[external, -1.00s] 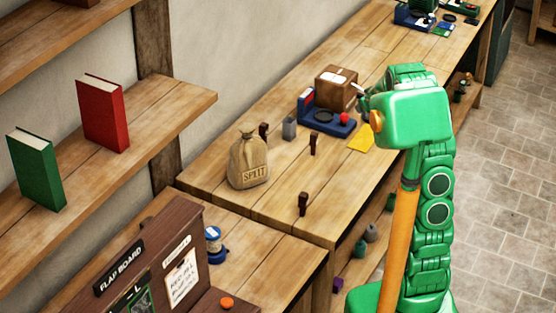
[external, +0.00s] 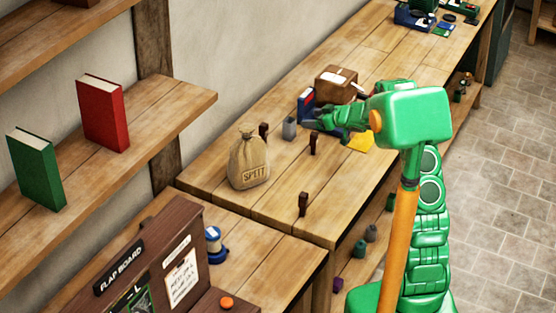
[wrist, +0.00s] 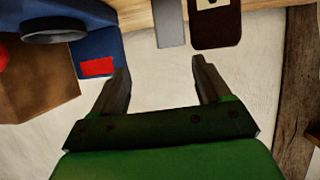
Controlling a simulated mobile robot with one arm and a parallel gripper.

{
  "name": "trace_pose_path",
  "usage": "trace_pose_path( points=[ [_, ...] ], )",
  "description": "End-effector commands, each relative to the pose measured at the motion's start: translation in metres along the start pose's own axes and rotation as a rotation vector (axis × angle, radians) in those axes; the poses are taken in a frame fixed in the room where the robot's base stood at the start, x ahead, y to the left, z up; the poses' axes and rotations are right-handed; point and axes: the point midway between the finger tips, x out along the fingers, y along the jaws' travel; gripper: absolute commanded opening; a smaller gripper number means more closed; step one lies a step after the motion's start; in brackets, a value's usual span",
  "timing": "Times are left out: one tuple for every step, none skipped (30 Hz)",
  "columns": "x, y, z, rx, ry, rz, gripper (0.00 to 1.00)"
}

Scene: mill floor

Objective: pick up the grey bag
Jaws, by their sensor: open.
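A small upright grey item (external: 289,129), perhaps the grey bag, stands on the long bench. In the wrist view its plain grey face (wrist: 170,24) shows beyond the fingertips, between their lines, cut off by the top edge.
A dark brown post (external: 264,131) stands left of the grey item, and another (external: 313,144) stands in front. A blue device (external: 305,102) and brown box (external: 336,84) are beside my gripper. The bench front is mostly clear.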

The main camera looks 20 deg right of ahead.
Motion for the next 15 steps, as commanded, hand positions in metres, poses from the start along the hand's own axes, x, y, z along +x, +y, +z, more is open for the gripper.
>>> trace_pose_path(
  points=[
    [0.004, -0.003, 0.002, 0.001, 0.009, -0.020, 0.77],
    [0.005, -0.005, 0.003, 0.002, 0.013, -0.031, 0.77],
    [0.007, -0.007, 0.004, 0.003, 0.018, -0.040, 0.77],
    [0.008, -0.008, 0.004, 0.003, 0.020, -0.046, 0.77],
    [0.009, -0.009, 0.005, 0.004, 0.021, -0.051, 0.77],
    [0.010, -0.010, 0.005, 0.005, 0.023, -0.055, 0.77],
    [0.011, -0.011, 0.006, 0.005, 0.023, -0.057, 0.77],
    [0.012, -0.011, 0.006, 0.005, 0.024, -0.059, 0.77],
    [0.014, -0.011, 0.006, 0.005, 0.024, -0.060, 0.77],
    [0.016, -0.011, 0.006, 0.005, 0.025, -0.060, 0.77],
    [0.018, -0.011, 0.006, 0.005, 0.025, -0.060, 0.77],
    [0.021, -0.012, 0.006, 0.005, 0.025, -0.061, 0.77],
    [0.024, -0.012, 0.005, 0.006, 0.025, -0.061, 0.77],
    [0.027, -0.013, 0.005, 0.006, 0.025, -0.061, 0.77],
    [0.030, -0.013, 0.005, 0.006, 0.024, -0.061, 0.77]
  ],
)
